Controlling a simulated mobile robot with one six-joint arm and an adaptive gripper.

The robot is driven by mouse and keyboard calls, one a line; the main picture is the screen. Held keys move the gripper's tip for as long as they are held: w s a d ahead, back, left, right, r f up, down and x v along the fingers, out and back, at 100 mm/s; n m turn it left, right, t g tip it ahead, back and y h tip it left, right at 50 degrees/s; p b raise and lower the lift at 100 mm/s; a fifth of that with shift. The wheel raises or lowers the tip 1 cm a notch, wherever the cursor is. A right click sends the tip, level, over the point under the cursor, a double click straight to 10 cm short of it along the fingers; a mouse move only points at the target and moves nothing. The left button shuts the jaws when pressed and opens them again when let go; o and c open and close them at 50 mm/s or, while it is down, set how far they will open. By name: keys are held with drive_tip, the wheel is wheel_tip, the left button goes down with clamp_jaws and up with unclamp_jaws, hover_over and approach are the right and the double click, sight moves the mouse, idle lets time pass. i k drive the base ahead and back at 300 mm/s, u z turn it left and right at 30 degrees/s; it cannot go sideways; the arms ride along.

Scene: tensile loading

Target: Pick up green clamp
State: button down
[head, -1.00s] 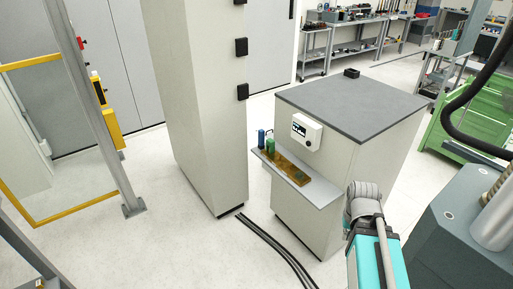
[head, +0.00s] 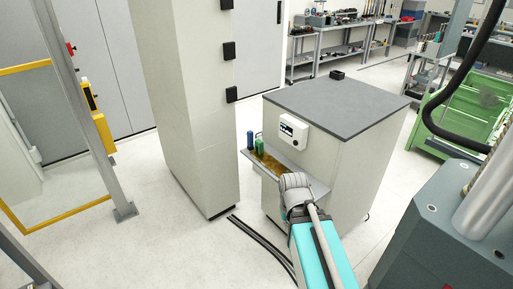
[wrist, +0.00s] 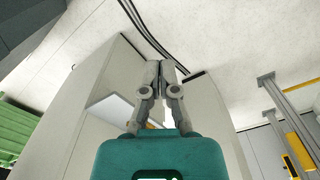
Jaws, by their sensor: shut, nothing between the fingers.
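The green clamp (head: 260,147) stands upright on the small shelf (head: 314,187) on the side of the grey-topped cabinet. A blue clamp (head: 250,139) stands beside it, slightly to its left. My gripper (wrist: 161,64) is shut and empty in the wrist view, its fingertips together. In the head view my arm reaches toward the shelf from the lower right, and its wrist part covers the near end of the shelf. The fingertips are hidden there. The green clamp cannot be made out in the wrist view.
A yellow-brown plate (head: 275,163) lies on the shelf beside the clamps. A tall pale column (head: 190,110) stands left of the cabinet (head: 360,170). A white control box (head: 293,131) is fixed above the shelf. Black cables (head: 262,243) run over the floor.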

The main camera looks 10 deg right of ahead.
sight(259, 143)
drive_tip(key=u, duration=0.5)
drive_tip(key=i, duration=1.2)
drive_tip(key=z, duration=0.1)
